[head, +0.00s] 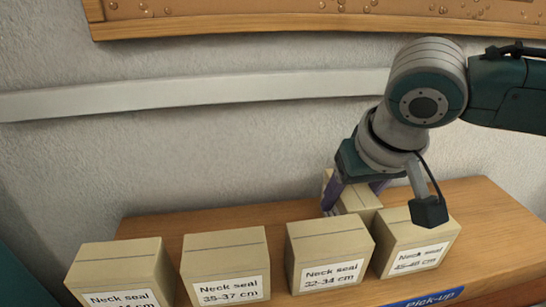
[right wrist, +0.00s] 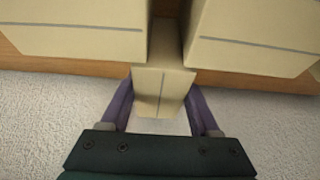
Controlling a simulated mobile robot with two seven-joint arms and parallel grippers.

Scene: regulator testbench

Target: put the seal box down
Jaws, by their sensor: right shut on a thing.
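My right gripper (head: 356,194) is shut on a tan seal box (head: 358,203), with a purple finger on each side of it. In the head view this box is behind the gap between the two rightmost boxes of the front row, and its label is hidden. In the right wrist view the held seal box (right wrist: 163,84) shows its top with a dark line, between the fingers (right wrist: 160,100). I cannot tell whether its base touches the wooden shelf (head: 470,200). My left gripper is out of view.
Several labelled neck seal boxes stand in front: one at far left (head: 118,268), one marked 35-37 cm (head: 225,255), one marked 32-34 cm (head: 328,245), and one at right (head: 418,238). A blue Pick-up sign (head: 425,299) is on the front edge. The wall (head: 230,150) is close behind.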

